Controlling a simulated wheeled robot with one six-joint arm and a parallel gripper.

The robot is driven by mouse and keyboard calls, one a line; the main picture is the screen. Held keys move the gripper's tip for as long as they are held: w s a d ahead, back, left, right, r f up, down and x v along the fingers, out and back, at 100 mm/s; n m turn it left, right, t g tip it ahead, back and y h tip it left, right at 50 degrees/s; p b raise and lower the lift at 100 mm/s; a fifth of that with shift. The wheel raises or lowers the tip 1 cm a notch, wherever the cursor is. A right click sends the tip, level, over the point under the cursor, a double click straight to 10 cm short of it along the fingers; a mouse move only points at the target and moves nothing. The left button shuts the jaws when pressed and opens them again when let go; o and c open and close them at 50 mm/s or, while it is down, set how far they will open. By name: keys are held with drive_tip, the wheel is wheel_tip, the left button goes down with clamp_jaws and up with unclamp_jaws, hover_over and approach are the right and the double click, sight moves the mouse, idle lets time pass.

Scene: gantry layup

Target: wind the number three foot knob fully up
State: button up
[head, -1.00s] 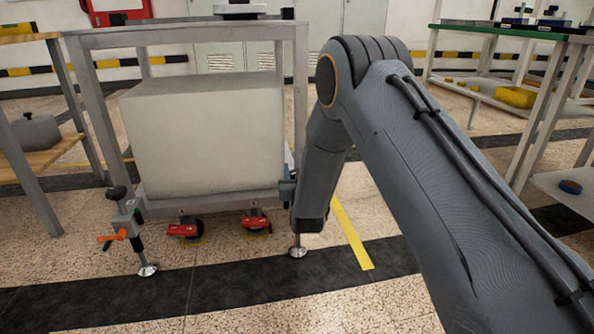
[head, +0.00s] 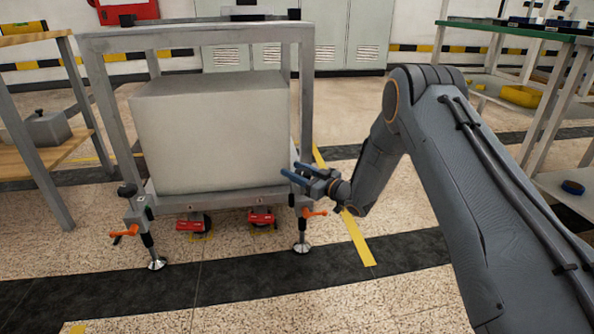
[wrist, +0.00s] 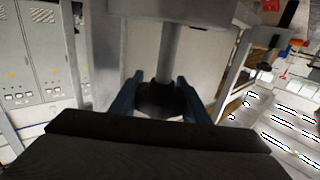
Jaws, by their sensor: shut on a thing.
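A grey metal stand (head: 190,35) with a large pale block (head: 210,130) in it rests on adjustable feet. The front right foot (head: 302,247) has an orange lever (head: 315,213). My gripper (head: 297,175) is at the top of this foot's corner, its two blue fingers pointing left. In the wrist view the fingers (wrist: 158,98) are shut on a dark round knob (wrist: 160,101) below a grey post. I cannot read a number on it. The front left foot (head: 157,263) has a black knob (head: 127,190) and an orange lever (head: 124,233).
Two red casters (head: 262,217) sit under the stand. A wooden-topped bench (head: 60,150) stands at the left and a green-topped bench (head: 520,30) at the right. Grey cabinets (head: 350,40) line the back. The floor in front is clear.

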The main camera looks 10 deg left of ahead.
drive_tip(key=shift+s+a+n+g+y, duration=0.1)
drive_tip(key=shift+s+n+g+y, duration=0.1)
drive_tip(key=shift+n+g+y, duration=0.85)
drive_tip(key=shift+g+h, duration=0.25)
drive_tip(key=shift+g, duration=0.1)
drive_tip(key=o, duration=1)
drive_tip(key=shift+o, duration=0.2)
drive_tip(key=p+v, duration=0.3)
drive_tip(key=v, duration=0.4)
drive_tip(key=shift+a+r, duration=0.1)
drive_tip(key=shift+s+d, duration=0.25)
drive_tip(key=shift+d, duration=0.15)
